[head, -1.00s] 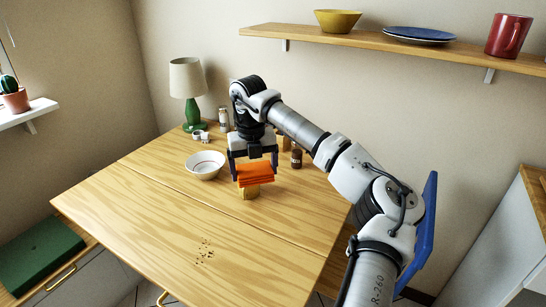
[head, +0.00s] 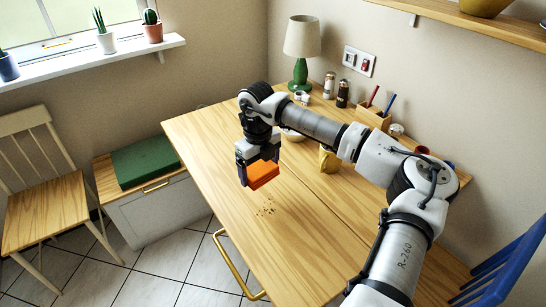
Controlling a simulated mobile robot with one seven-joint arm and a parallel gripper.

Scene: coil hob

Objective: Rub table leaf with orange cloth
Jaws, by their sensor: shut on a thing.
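My gripper (head: 258,166) is shut on the folded orange cloth (head: 263,175). It holds the cloth over the wooden table leaf (head: 225,150), the part on the window side of the long seam. The cloth seems a little above the wood, but the gap is hard to judge. A patch of brown crumbs (head: 267,211) lies on the leaf just below the cloth in the picture. My arm crosses the right side of the view and covers part of the table.
Beyond the seam stand a white bowl (head: 292,135), partly hidden by my arm, a yellow block-like thing (head: 328,160), a green lamp (head: 300,75), shakers and a pen holder (head: 373,117). A gold rail (head: 232,265) runs along the near edge. A chair (head: 45,190) stands left.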

